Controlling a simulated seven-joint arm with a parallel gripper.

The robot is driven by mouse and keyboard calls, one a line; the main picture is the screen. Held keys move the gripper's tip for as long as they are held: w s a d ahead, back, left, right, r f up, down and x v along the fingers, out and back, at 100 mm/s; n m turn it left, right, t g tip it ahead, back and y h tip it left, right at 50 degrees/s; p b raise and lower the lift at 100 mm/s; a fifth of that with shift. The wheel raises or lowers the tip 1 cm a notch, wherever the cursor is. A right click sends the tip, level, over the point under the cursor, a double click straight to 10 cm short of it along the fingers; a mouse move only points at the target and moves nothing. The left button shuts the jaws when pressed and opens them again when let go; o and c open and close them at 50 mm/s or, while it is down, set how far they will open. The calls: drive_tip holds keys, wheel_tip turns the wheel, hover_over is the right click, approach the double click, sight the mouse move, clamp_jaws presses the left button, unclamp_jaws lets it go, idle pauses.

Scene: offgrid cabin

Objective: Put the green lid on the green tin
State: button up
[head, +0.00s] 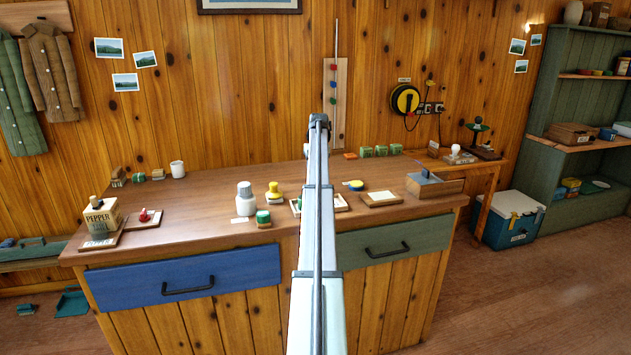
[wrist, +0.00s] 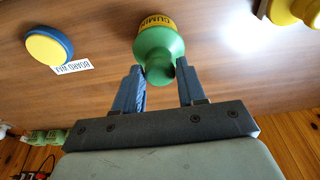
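A green, rounded piece with a narrower dark green end (wrist: 162,48) is at my fingertips in the wrist view. It adjoins a yellow band lettered CUMIN. I cannot tell whether lid and tin are separate there. My gripper (wrist: 160,80) has its two blue fingers spread, one on each side of the green piece. Whether they press on it is unclear. In the head view my own arm hides the gripper and the CUMIN piece.
A white bottle (head: 245,200) and a yellow container (head: 274,193) stand left of the arm. A pepper tin (head: 101,215) stands far left. Green boxes (head: 381,151) line the back.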

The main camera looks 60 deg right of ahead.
drive_tip(key=c, duration=0.7)
drive_tip(key=shift+r, duration=0.9)
drive_tip(key=shift+r, duration=1.6)
